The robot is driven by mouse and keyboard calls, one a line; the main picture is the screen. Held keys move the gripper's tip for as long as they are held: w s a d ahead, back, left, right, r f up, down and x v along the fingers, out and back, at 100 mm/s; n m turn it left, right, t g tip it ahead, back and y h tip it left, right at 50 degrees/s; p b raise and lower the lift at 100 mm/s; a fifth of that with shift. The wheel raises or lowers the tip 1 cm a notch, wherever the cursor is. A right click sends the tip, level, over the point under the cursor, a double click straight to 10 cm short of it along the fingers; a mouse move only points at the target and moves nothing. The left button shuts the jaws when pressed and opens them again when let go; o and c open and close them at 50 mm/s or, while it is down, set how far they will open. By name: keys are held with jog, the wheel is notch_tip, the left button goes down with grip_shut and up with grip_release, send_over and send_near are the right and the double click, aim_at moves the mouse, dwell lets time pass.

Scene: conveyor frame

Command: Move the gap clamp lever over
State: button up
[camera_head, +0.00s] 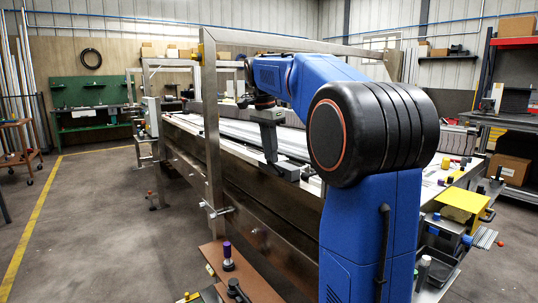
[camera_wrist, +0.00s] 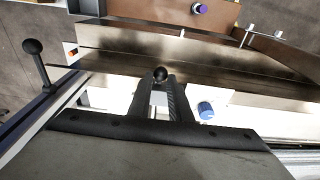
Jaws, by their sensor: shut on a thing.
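In the wrist view my gripper (camera_wrist: 160,88) is shut on a lever with a round black ball knob (camera_wrist: 160,73), which I take to be the gap clamp lever. The knob sits between the fingertips, and its shaft is mostly hidden. A second black ball-knob lever (camera_wrist: 33,47) stands tilted at the left, apart from the fingers. In the head view my gripper (camera_head: 272,158) reaches down over the near side of the conveyor (camera_head: 225,133). The held lever cannot be made out there.
A blue knob (camera_wrist: 206,110) lies just right of the fingers. Metal side plates (camera_wrist: 200,50) run past the fingertips, with a brown panel (camera_wrist: 160,12) beyond. A steel upright (camera_head: 212,130) stands left of my arm. The floor at left (camera_head: 95,210) is clear.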

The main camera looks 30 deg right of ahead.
jog(key=shift+d+r, duration=0.45)
jog(key=shift+d, duration=0.25)
jog(key=shift+d+r, duration=0.15)
jog(key=shift+d, duration=0.1)
jog(key=o, duration=0.9)
notch_tip(320, 180, up, 12)
jog(key=a, duration=0.1)
jog(key=shift+a, duration=0.35)
